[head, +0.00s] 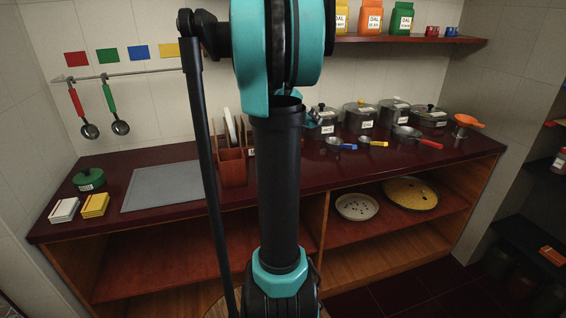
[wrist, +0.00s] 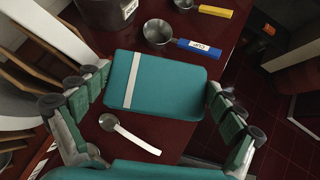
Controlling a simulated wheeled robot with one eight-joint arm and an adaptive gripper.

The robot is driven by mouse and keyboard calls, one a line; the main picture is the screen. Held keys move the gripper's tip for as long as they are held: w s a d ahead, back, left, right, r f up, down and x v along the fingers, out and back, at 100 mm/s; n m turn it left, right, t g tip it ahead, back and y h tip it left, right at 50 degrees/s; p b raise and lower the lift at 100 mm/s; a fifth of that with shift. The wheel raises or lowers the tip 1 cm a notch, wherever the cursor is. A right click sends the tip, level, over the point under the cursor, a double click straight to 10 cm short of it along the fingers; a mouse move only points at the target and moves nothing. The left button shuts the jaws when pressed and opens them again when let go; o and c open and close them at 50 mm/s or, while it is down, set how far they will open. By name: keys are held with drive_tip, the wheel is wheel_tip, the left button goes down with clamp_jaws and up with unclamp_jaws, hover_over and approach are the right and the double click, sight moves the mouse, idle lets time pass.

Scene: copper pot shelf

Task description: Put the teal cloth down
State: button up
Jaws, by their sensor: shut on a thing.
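The teal cloth (wrist: 165,85) is a folded, flat block with a white stripe near its left end, in the middle of the wrist view. My gripper (wrist: 157,80) has its green-padded fingers on the cloth's left and right ends, shut on it. The cloth is over the dark red counter (wrist: 185,135); I cannot tell whether it touches the counter. In the head view my arm hides the gripper and most or all of the cloth, near the back of the counter (head: 345,160).
A spoon (wrist: 130,133) lies close below the cloth in the wrist view. A blue-handled ladle (wrist: 190,43), a yellow-handled one (wrist: 215,11) and a pot (wrist: 108,12) are beyond it. A wooden rack (head: 232,168) stands left of my arm. A grey mat (head: 162,187) is empty.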

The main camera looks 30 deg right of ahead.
wheel_tip(320, 180, down, 18)
drive_tip(key=shift+f, duration=0.1)
idle(0.4)
drive_tip(key=o, duration=0.9)
drive_tip(key=shift+f, duration=0.1)
